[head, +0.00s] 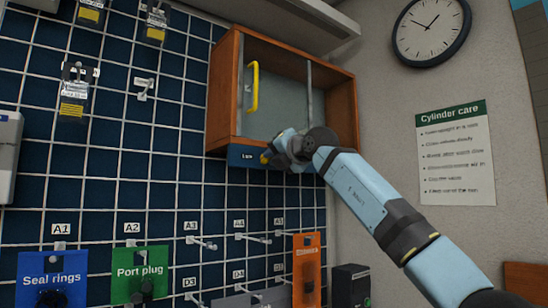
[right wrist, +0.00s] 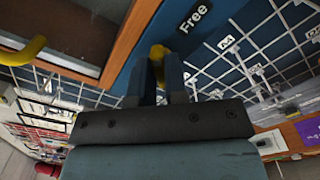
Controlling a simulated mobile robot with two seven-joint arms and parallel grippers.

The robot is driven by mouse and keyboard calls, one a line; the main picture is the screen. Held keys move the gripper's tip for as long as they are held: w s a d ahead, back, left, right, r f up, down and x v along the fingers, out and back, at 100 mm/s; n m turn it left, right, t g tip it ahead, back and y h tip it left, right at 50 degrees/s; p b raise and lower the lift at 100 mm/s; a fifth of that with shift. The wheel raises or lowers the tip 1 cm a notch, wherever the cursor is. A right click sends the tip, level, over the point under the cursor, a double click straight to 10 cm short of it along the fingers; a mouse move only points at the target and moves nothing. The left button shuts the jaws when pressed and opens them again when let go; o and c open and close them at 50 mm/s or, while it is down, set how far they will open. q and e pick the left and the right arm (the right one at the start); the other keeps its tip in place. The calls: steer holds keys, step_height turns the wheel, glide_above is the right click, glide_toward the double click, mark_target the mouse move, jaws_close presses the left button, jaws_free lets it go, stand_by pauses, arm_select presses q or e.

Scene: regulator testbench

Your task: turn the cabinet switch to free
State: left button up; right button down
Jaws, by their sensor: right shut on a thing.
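The wooden cabinet (head: 222,95) hangs on the blue grid wall, with a yellow handle (head: 253,88) on its grey front. A blue strip (head: 236,154) under it carries a small label too small to read. My right gripper (head: 268,157) is at this strip, just under the cabinet. In the right wrist view, the yellow switch knob (right wrist: 157,51) sits at the tips of my right gripper (right wrist: 162,75), which is shut on it. A "Free" label (right wrist: 195,18) is on the blue panel beside the knob. The knob's exact angle is hard to tell. My left gripper is out of view.
The grid wall holds hooks and hanging parts: a blue "Seal rings" card (head: 50,281), a green "Port plug" card (head: 138,262) and an orange card (head: 307,272). A clock (head: 431,28) and a "Cylinder care" poster (head: 455,155) are on the right wall.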

steer(key=c, duration=1.1)
jaws_free()
steer(key=shift+c, duration=0.2)
arm_select(q)
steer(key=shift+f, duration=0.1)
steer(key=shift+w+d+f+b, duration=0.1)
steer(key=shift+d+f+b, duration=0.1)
steer(key=shift+b, duration=1.05)
arm_select(e)
steer(key=v, duration=1.4)
